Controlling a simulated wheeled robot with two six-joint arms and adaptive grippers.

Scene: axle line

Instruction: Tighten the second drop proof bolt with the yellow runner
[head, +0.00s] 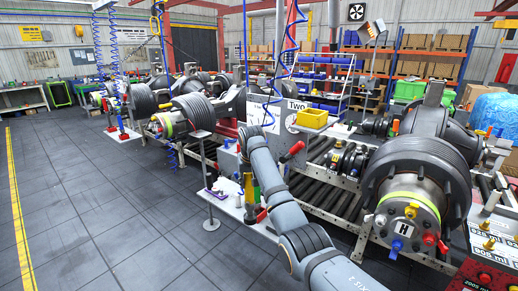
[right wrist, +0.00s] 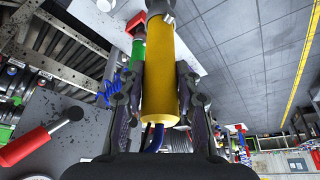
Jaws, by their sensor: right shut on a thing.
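My right gripper (head: 247,174) is at the small white shelf (head: 230,204) left of the near axle. In the right wrist view my right gripper (right wrist: 158,80) is shut around the yellow runner (right wrist: 160,70), which has a long yellow body and a metal nose at its far end. The yellow runner (head: 248,189) looks upright in the head view; I cannot tell whether it touches the shelf. A green runner (right wrist: 138,50) is close beside it. The near axle hub (head: 405,222), marked H, carries blue, red and yellow bolts. I cannot tell which is the second drop proof bolt. My left gripper is out of view.
A red-handled lever (head: 292,151) rises close to my right forearm; it is also large in the right wrist view (right wrist: 38,143). A roller conveyor (head: 330,196) lies between shelf and axle. The floor at left is clear.

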